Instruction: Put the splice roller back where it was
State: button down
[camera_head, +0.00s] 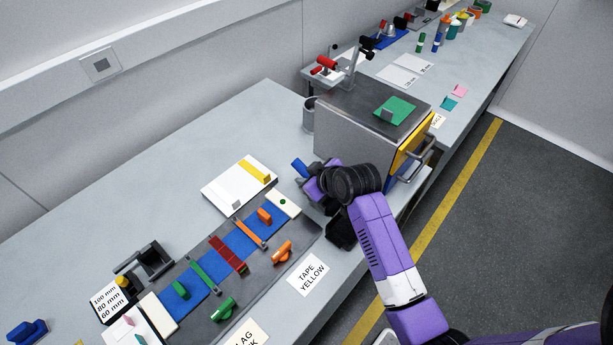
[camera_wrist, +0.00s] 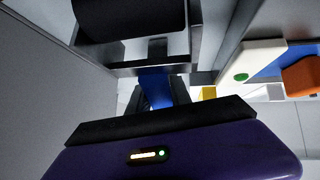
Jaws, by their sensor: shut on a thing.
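My gripper (camera_head: 312,183) is shut on the blue handle (camera_wrist: 155,88) of the splice roller, above the right end of the near bench. In the wrist view the black roller drum (camera_wrist: 130,17) sits in a grey metal fork beyond the handle. In the head view a blue end of the handle (camera_head: 299,167) sticks out at the far left side of my gripper. My wrist and gripper hide much of the tool there. I cannot tell which spot it came from.
A grey box-like machine (camera_head: 352,138) stands close behind my gripper. A dark mat (camera_head: 236,290) with blue strips, clips and a white block (camera_head: 283,203) lies left. A white board (camera_head: 238,186) lies behind it. A black and grey bracket (camera_head: 145,262) stands further left. The bench's back left is clear.

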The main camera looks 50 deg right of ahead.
jog(key=shift+f, duration=0.1)
jog(key=c, duration=1.2)
grip_release()
jog(key=shift+o, duration=0.2)
